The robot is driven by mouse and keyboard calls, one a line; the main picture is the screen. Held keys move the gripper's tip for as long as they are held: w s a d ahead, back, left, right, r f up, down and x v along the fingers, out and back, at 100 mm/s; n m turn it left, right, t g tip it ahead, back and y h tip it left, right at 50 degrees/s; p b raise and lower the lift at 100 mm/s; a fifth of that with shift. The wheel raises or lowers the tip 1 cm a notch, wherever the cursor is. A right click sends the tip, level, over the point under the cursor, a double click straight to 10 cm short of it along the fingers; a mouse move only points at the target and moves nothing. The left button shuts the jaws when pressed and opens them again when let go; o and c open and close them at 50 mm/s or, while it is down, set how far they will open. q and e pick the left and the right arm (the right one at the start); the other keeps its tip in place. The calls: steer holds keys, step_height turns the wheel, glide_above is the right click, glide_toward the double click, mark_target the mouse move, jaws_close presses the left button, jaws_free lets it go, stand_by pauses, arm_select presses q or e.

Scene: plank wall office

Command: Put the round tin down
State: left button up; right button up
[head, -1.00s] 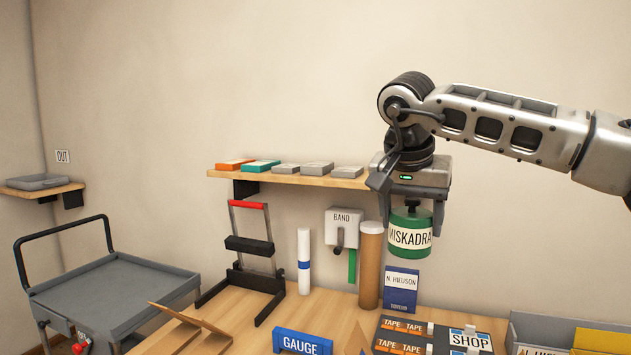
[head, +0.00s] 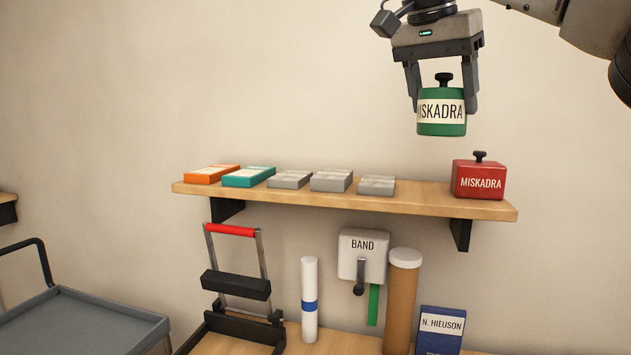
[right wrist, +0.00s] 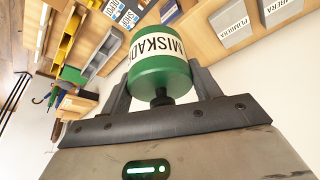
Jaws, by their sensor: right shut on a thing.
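The round tin (head: 441,128) is green with a cream "MISKADRA" label and a dark knob on its lid. My right gripper (head: 441,100) is shut on it, one finger on each side, and holds it upright in the air above the right part of the wall shelf (head: 420,204). The tin (right wrist: 160,76) also shows between the fingers in the right wrist view. My left gripper is not in view.
A red "MISKADRA" tin (head: 478,181) stands at the shelf's right end. Orange (head: 210,175), teal (head: 248,177) and several grey boxes (head: 331,181) lie to the left. Shelf space between the last grey box and the red tin is clear. A band dispenser (head: 362,253) hangs below.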

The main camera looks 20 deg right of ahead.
steer(key=shift+w+r, duration=0.1)
steer(key=shift+r, duration=0.05)
steer(key=shift+d, duration=0.1)
steer(key=w+d+f+p, duration=0.1)
steer(key=w+d+f, duration=0.2)
steer(key=f, duration=0.1)
steer(key=w+d+f+p, duration=0.1)
steer(key=w+d+f, duration=0.2)
steer(key=f, duration=0.1)
steer(key=w+d+f+p, duration=0.1)
steer(key=w+d+f, duration=0.1)
steer(key=w+f, duration=0.2)
steer(key=shift+d+f, duration=0.25)
steer(key=shift+d, duration=0.15)
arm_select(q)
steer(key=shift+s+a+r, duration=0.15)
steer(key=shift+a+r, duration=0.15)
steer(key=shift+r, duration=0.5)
arm_select(e)
steer(key=shift+f, duration=0.2)
steer(key=shift+f, duration=0.1)
steer(key=o, duration=1.2)
